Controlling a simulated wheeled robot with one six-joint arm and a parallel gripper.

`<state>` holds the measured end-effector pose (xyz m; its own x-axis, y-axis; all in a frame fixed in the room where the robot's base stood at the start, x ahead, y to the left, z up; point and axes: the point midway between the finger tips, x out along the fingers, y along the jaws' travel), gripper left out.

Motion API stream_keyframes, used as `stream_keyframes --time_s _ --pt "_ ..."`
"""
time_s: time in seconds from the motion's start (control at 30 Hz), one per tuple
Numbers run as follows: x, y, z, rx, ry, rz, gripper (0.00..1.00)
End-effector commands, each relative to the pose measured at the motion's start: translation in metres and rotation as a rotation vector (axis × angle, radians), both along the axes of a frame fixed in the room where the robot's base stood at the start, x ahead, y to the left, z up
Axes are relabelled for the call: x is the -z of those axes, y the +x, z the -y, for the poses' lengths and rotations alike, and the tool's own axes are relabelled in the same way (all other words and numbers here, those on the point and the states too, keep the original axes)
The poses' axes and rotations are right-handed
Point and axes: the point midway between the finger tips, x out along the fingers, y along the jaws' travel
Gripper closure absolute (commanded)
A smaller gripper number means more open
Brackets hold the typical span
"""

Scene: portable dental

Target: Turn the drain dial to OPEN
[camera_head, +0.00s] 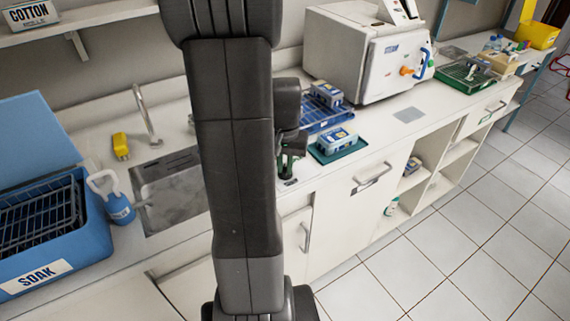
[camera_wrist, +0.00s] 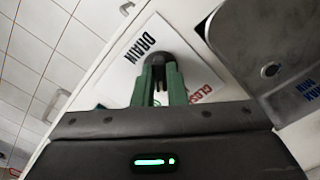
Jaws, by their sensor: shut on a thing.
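The drain dial (camera_wrist: 170,53) is a dark knob on a white panel (camera_wrist: 198,73) in the wrist view. The panel carries the word DRAIN and, on the right, a red word that begins CLOS. My gripper (camera_wrist: 160,74) has its green fingers on either side of the dial and is shut on it. The dial's pointer and any OPEN mark are hidden by the fingers. In the head view my gripper (camera_head: 289,165) is at the counter right of the sink, partly behind my arm, and the dial does not show.
A steel sink (camera_head: 172,198) lies left of my arm. A blue SOAK tub (camera_head: 60,262) stands at the far left. A green tray (camera_head: 352,152) and a blue rack (camera_head: 316,122) sit close right of my gripper. A white autoclave (camera_head: 350,58) stands behind them.

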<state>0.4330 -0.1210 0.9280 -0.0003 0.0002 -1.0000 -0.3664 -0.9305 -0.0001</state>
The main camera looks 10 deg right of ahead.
Motion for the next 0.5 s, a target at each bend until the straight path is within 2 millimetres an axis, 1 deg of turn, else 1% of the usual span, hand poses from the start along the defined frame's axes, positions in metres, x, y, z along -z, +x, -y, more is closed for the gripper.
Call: stream_keyframes --time_s 0.3,0.5 --pt "-0.0005 0.0008 -0.0010 0.271 0.000 0.001 1.00" --pt "-0.0005 0.0011 -0.0012 0.340 0.000 0.001 1.00"
